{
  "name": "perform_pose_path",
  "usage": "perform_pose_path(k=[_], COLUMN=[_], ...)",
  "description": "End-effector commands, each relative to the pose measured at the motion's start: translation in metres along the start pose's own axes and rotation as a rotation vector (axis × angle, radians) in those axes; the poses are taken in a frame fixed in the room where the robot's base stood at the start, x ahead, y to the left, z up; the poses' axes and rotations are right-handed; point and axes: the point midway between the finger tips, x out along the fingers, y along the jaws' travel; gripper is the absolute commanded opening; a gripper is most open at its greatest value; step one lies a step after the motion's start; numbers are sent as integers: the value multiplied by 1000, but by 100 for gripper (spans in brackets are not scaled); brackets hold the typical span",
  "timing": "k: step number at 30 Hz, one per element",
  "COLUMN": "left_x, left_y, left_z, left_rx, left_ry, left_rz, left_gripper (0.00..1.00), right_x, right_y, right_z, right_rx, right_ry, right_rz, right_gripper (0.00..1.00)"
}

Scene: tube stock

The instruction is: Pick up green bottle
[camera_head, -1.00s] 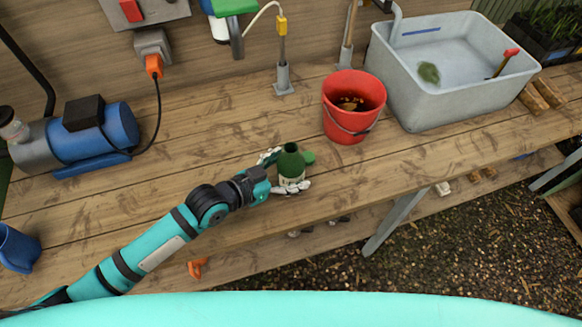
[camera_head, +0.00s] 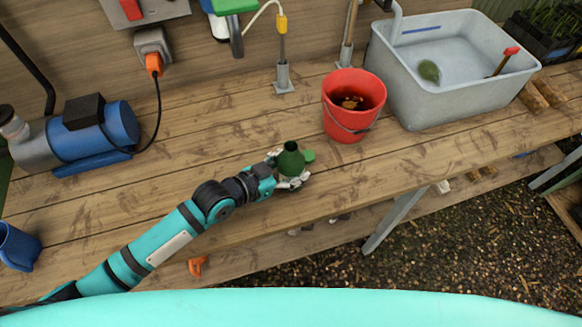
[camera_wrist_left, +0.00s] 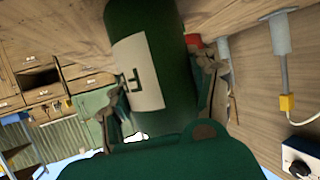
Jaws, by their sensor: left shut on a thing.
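The green bottle (camera_head: 291,161) stands upright on the wooden workbench near its front edge, left of the red bucket. My left gripper (camera_head: 290,177) is shut on it, with a finger on each side. In the left wrist view the bottle (camera_wrist_left: 155,60) fills the middle, with a pale label facing the camera, between the fingers of the gripper (camera_wrist_left: 163,88). A small green round piece (camera_head: 309,155) shows just right of the bottle; I cannot tell whether it is part of it. My right gripper is not in view.
A red bucket (camera_head: 336,118) stands behind and right of the bottle. A grey basin (camera_head: 450,104) is farther right. A blue pump (camera_head: 120,126) sits at the left, a blue mug (camera_head: 18,250) at the far left front. The bench between pump and bottle is clear.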

Motion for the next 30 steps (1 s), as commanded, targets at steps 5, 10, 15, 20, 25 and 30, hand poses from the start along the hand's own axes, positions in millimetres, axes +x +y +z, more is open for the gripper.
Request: perform_pose_path(k=[5, 10, 15, 20, 25, 30], left_x=[0, -1, -3, -7, -12, -17], left_y=[0, 0, 0, 0, 0, 14], left_z=[-1, -3, -10, -19, -31, -33], left_rx=[1, 1, 2, 2, 2, -2], left_ry=[3, 3, 5, 6, 5, 3], left_rz=[0, 0, 0, 0, 0, 3], left_gripper=[12, 12, 12, 12, 12, 12], right_x=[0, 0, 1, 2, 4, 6], right_y=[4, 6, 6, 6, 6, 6], right_z=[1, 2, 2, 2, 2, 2], right_rx=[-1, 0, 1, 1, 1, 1], right_ry=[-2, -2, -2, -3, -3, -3], right_rz=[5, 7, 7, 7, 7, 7], right_gripper=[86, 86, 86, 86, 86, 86])
